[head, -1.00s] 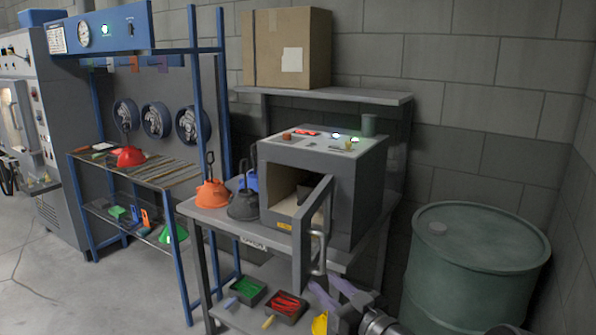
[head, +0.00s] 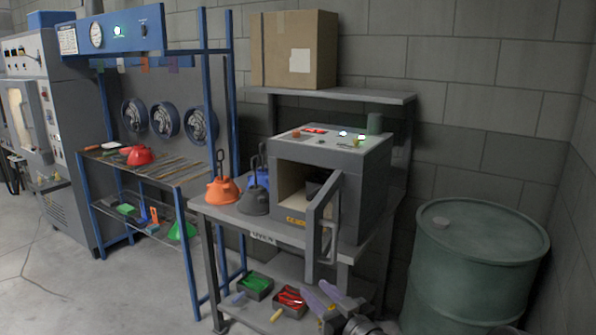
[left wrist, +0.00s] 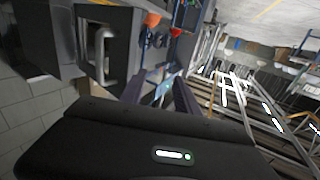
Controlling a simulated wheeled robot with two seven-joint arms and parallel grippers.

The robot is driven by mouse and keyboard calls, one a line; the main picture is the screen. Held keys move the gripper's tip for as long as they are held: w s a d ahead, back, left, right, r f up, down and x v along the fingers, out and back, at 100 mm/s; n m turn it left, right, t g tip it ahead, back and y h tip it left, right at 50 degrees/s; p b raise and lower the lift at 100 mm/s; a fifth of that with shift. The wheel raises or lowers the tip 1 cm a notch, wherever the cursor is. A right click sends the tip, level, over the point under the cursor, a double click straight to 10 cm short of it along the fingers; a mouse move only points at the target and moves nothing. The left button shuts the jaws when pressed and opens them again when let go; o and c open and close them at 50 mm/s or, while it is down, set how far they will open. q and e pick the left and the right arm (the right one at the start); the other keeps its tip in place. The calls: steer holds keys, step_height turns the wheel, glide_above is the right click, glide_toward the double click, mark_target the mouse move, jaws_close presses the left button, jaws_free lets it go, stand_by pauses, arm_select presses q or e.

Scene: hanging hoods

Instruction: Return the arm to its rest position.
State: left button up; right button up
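My left gripper (head: 315,288) is low in front of the lab table, below and in front of the oven's open door. Its two purple fingers are spread apart with nothing between them. The left wrist view also shows the open left gripper (left wrist: 166,90), with the oven's door handle (left wrist: 103,55) to its upper left, apart from it. Part of the left arm is cut off by the bottom edge of the head view. My right gripper is not in view.
The oven (head: 335,165) stands on the grey table, its door (head: 322,215) swung open toward me. An orange hood (head: 222,190) and a dark hood (head: 252,200) stand beside it. Bins (head: 257,287) sit on the lower shelf near my gripper. A green drum (head: 475,265) stands right.

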arm_select(q)
steer(key=a+f+m+g+h, duration=0.1)
steer(key=a+f+m+h, duration=0.15)
steer(key=a+f, duration=0.6)
steer(key=a+f+m+g+h, duration=0.2)
steer(key=a+f+h, duration=0.1)
steer(key=f, duration=1.1)
steer(key=s+a+f+g+h, duration=0.2)
steer(key=s+f+g+h, duration=0.2)
steer(key=s+f, duration=0.7)
steer(key=s+f+g+h, duration=0.2)
steer(key=s+g, duration=0.1)
steer(key=s, duration=1)
steer(key=s+d+f+g+h, duration=0.1)
steer(key=s+f+g+h, duration=0.1)
steer(key=s, duration=1.1)
steer(key=f+g, duration=0.1)
steer(key=g, duration=0.1)
steer(key=shift+s+d+f+g, duration=0.2)
steer(key=shift+d+g, duration=0.05)
steer(key=shift+g, duration=0.05)
steer(key=shift+w, duration=0.1)
